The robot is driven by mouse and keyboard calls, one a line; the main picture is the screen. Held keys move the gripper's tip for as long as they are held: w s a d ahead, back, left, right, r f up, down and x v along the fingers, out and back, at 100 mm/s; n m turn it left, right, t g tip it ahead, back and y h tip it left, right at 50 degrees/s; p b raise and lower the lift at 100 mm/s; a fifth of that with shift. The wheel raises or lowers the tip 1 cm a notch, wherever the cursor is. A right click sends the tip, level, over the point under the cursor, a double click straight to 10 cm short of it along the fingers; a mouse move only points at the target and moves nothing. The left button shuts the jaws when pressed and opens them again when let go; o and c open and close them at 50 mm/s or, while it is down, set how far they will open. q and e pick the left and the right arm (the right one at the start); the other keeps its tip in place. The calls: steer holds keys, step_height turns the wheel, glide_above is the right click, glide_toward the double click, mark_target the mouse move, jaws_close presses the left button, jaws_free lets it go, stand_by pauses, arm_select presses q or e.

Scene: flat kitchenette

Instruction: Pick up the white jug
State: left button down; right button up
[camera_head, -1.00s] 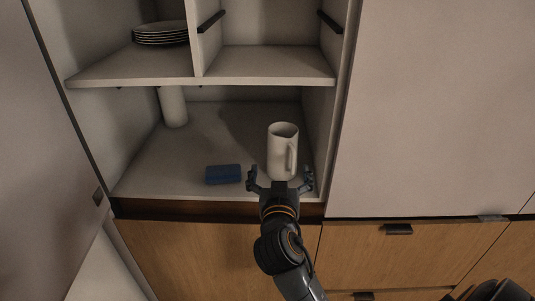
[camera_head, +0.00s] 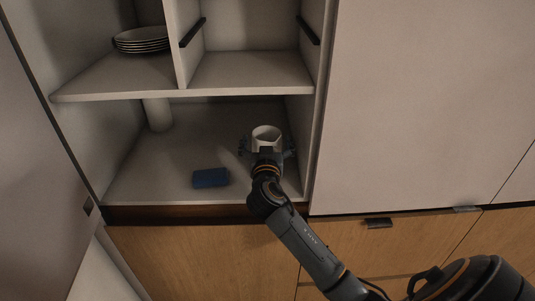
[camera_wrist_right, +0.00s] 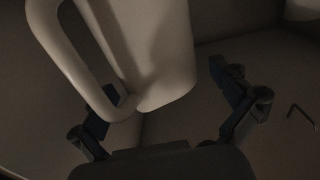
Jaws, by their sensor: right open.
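The white jug (camera_head: 266,133) stands upright on the floor of the open cabinet's lower compartment, towards its right side. My right gripper (camera_head: 267,150) is in front of it and hides most of its body, with a finger showing on each side. In the right wrist view the jug (camera_wrist_right: 158,50) fills the upper left, its handle (camera_wrist_right: 70,60) towards the left. My right gripper (camera_wrist_right: 165,100) is open there, with one finger overlapping the handle's lower end and the other to the right, apart from the jug. My left gripper is not in view.
A blue block (camera_head: 211,178) lies left of the gripper near the compartment's front edge. A white cylinder (camera_head: 158,114) stands further back left. A shelf (camera_head: 200,84) above holds stacked plates (camera_head: 141,40). An open door (camera_head: 40,120) is at the left.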

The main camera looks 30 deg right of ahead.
steer(key=shift+x, duration=0.8)
steer(key=shift+s, duration=0.1)
steer(key=c, duration=1.6)
steer(key=shift+c, duration=1.4)
steer(key=shift+r, duration=0.15)
